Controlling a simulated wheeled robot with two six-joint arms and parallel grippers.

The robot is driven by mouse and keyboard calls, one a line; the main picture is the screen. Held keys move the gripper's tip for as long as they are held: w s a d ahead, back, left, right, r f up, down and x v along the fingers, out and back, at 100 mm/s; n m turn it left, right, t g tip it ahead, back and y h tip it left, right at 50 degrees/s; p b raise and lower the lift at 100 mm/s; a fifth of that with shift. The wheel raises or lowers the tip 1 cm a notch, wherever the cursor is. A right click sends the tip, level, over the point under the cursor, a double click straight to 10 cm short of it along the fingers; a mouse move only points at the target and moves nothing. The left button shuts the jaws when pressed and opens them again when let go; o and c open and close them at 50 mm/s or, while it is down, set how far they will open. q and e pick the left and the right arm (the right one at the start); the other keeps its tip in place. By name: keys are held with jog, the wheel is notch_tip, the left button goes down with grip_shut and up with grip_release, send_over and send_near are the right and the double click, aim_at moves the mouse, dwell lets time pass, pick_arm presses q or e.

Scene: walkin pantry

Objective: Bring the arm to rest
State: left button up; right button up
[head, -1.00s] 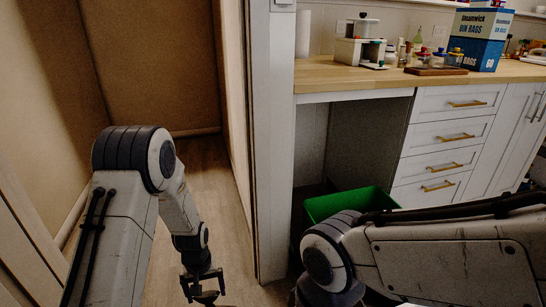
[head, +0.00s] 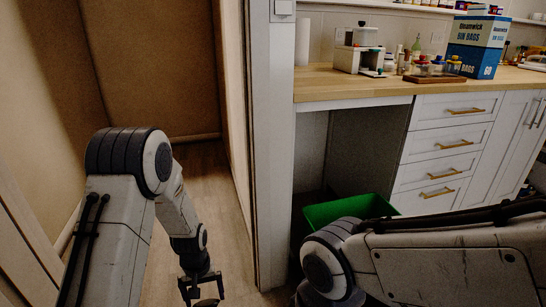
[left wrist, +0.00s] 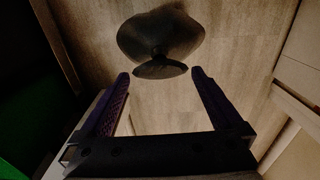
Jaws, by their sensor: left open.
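My left arm comes in from the left in the head view and hangs down over the wood floor (head: 228,240). Its gripper (head: 203,292) points downward near the bottom edge, its jaws apart and partly cut off by the picture. In the left wrist view the two fingers (left wrist: 160,76) stand wide apart with nothing between them. A dark rounded shape shows just beyond the fingertips; I cannot tell what it is. My right arm reaches in from the right in the head view, its gripper out of view.
A white door post (head: 273,150) stands between my arms. A green bin (head: 350,208) sits under the wooden counter (head: 350,84), behind my right arm. White drawers (head: 447,138) are at the right. A blue bin-bag box (head: 474,60) and several small items stand on the counter.

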aim_at(206, 304)
pick_arm(q)
notch_tip(206, 304, up, 8)
jog(key=p, duration=0.3)
notch_tip(206, 304, down, 12)
jog(key=b, duration=0.6)
jog(key=shift+f, duration=0.35)
notch_tip(206, 304, up, 5)
jog(key=p, duration=0.2)
jog(key=shift+f+p, duration=0.2)
jog(key=shift+p, duration=0.15)
jog(key=w+d+r+p, duration=0.1)
jog(key=d+r+p, duration=0.4)
jog(key=d+r, duration=0.5)
jog(key=s+a+r+p, duration=0.1)
jog(key=r+p, duration=0.7)
jog(key=p, duration=0.2)
jog(key=a+r+m+p, duration=0.1)
jog(key=a+r+p, duration=0.1)
jog(key=r+p, duration=0.7)
jog(key=shift+s+a+p, duration=0.25)
jog(key=shift+s+p, duration=0.15)
jog(key=shift+p, duration=0.05)
pick_arm(e)
notch_tip(206, 304, up, 25)
jog(key=shift+r, duration=0.15)
pick_arm(q)
jog(key=shift+s, duration=0.1)
